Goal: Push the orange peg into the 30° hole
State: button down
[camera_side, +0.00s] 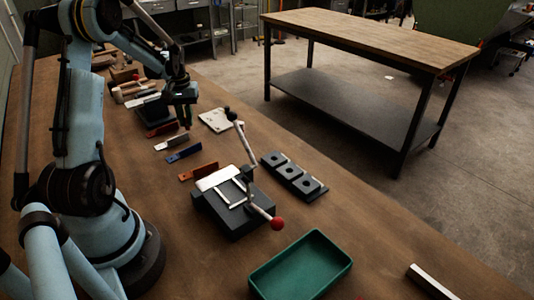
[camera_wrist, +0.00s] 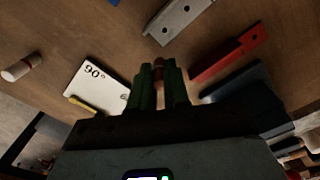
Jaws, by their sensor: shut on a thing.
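My gripper (camera_side: 186,122) hangs over the bench at the upper left of the side view, left of a pale plate (camera_side: 215,120). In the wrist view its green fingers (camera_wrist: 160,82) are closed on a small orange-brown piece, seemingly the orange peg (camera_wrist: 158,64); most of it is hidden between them. The pale plate, marked "90°", lies left of the fingers in the wrist view (camera_wrist: 86,84). I cannot make out a 30° mark. A dark block with several round holes (camera_side: 293,175) lies farther right on the bench, apart from my gripper.
A dark clamp fixture (camera_side: 232,205) with a red-knobbed lever (camera_side: 276,223) stands mid-bench. A green tray (camera_side: 300,265) and a metal bar (camera_side: 431,281) are at the front. Bare bench lies between them.

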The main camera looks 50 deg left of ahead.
jog(key=shift+f, duration=0.35)
jog(key=c, duration=1.1)
grip_release()
jog(key=shift+f, duration=0.1)
notch_tip(320, 180, up, 12)
jog(key=w+d+r+m+t+y, duration=0.1)
jog(key=d+m+t, duration=0.4)
jog(key=d, duration=2.2)
jog(key=w+r+m, duration=0.1)
jog(key=m, duration=0.2)
jog(key=shift+r, duration=0.4)
jog(key=shift+o, duration=0.4)
jog(key=s+d+f+m+t+h, duration=0.1)
jog(key=s+d+f+m+t, duration=0.1)
jog(key=d, duration=0.5)
jog(key=shift+s+f+m, duration=0.2)
jog(key=shift+s+m, duration=0.3)
jog(key=shift+m, duration=0.1)
